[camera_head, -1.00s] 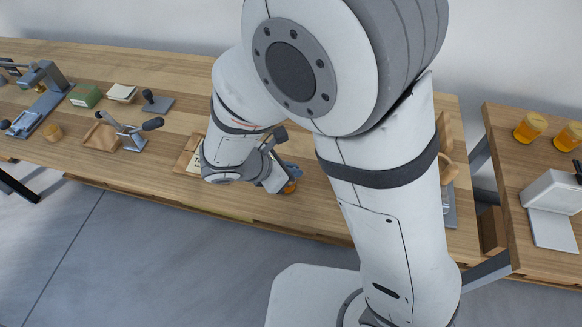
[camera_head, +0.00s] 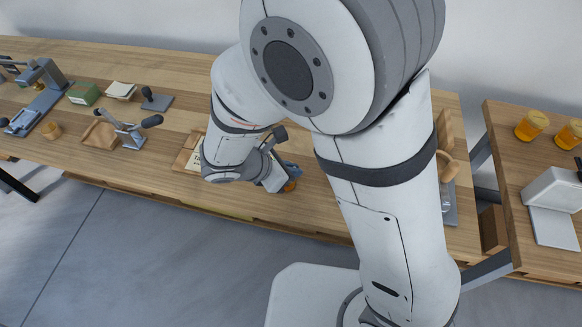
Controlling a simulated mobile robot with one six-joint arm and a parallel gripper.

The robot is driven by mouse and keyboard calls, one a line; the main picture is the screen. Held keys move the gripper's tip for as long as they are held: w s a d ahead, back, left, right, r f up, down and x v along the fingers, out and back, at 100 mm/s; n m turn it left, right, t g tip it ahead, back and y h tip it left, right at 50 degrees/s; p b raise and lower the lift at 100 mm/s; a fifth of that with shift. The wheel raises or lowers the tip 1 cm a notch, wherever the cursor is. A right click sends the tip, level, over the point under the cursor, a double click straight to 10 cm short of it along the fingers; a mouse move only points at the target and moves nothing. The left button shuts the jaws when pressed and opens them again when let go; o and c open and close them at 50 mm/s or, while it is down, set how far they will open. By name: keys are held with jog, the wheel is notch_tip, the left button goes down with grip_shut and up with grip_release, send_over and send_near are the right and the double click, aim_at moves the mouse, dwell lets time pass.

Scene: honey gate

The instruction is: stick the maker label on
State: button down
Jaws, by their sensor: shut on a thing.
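My gripper (camera_head: 284,177) is at the middle of the long workbench, low over its front part, and points down and to the right. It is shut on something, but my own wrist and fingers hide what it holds. A small amber honey jar (camera_head: 291,186) shows just under and beside the fingertips, mostly covered; I cannot tell whether they touch it. A wooden board with a pale printed sheet (camera_head: 194,161) lies just left of my wrist, partly hidden by it. I cannot make out a separate maker label.
Left on the long bench (camera_head: 75,165) are a lever tool on a wooden tray (camera_head: 100,134), a green box (camera_head: 84,92), a paper stack (camera_head: 121,90) and a black-knobbed stamp (camera_head: 157,101). The right table (camera_head: 500,150) holds two honey jars (camera_head: 531,126) and a white device (camera_head: 553,200).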

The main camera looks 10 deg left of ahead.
jog(key=c, duration=1.5)
grip_release()
jog(key=v, duration=0.7)
jog(key=shift+s+a+r, duration=0.15)
jog(key=shift+a+r, duration=0.05)
jog(key=shift+r, duration=0.1)
